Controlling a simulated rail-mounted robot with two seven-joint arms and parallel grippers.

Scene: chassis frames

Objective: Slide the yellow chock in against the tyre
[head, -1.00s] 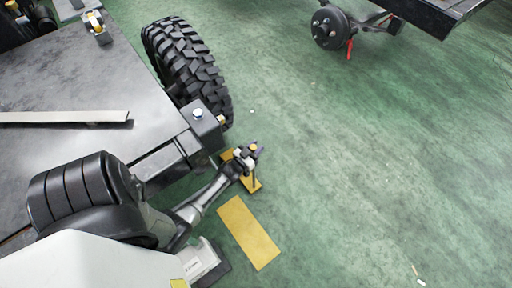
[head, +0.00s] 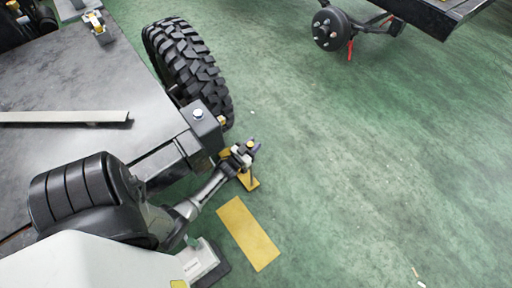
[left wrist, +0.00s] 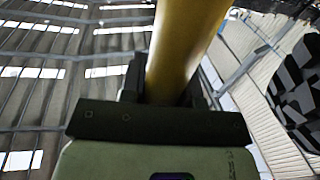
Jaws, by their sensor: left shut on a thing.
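The yellow chock (head: 251,183) is on the green floor just below the tyre, partly hidden by my left gripper and the trailer corner. The black knobbly tyre (head: 187,66) stands beside the flat deck. I see a gap between tyre and chock, but the corner hides part of it. My left gripper (head: 247,151) is over the chock, shut on its upright handle. In the left wrist view a thick yellow post (left wrist: 182,50) stands between the jaws, and the tyre (left wrist: 297,90) shows at the right edge. My right gripper is not in view.
A flat grey deck (head: 85,75) with a dark corner block (head: 203,130) lies close left of my gripper. A flat yellow rectangle (head: 248,234) is on the floor below. A bare hub (head: 330,28) stands under another frame at top right. The right floor is mostly clear.

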